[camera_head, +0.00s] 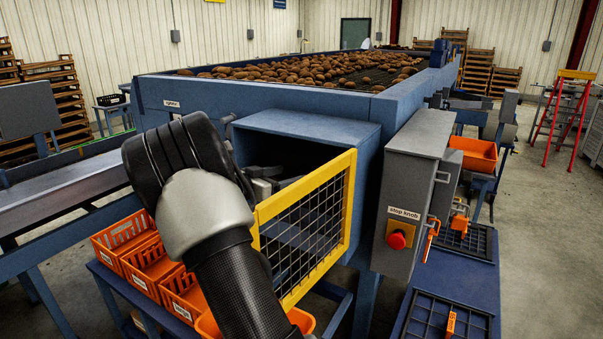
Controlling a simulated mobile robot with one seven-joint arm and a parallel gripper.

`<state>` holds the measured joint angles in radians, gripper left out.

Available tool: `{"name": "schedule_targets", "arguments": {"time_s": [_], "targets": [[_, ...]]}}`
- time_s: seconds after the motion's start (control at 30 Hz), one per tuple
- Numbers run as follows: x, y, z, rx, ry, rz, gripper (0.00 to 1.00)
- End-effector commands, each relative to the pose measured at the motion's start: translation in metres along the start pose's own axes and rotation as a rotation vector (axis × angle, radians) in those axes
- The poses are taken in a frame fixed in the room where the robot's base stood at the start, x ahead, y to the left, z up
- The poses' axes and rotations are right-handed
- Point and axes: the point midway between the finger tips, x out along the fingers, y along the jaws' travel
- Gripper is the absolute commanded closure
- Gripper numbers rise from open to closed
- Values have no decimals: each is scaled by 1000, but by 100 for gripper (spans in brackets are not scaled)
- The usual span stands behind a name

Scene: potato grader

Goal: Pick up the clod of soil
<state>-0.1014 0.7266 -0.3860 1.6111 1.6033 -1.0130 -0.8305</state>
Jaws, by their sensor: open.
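I cannot make out a clod of soil in this view. Many brown lumps (300,70) lie on top of the blue grader (260,101), and they are too small to tell potatoes from soil. My gripper (288,184) is at the mouth of the blue housing (310,124) at the grader's near end. It is partly hidden by my arm and the yellow-framed mesh guard (352,190). It is open, and I see nothing held in it. The dark inside of the housing is mostly hidden.
Orange crates (150,262) stand on a blue bench below left. A grey box with a red stop knob (396,239) is right of the guard. A conveyor (70,195) runs at left. An orange bin (474,154) and a red stepladder (562,120) are at right.

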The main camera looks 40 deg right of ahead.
Motion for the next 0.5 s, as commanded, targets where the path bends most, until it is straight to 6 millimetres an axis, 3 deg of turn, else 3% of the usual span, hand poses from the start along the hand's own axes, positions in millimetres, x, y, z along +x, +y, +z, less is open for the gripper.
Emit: {"name": "schedule_targets", "arguments": {"time_s": [0.3, 0.5], "targets": [[43, -2, 0, 1, 0, 2, 34], [49, -2, 0, 2, -1, 0, 34]]}}
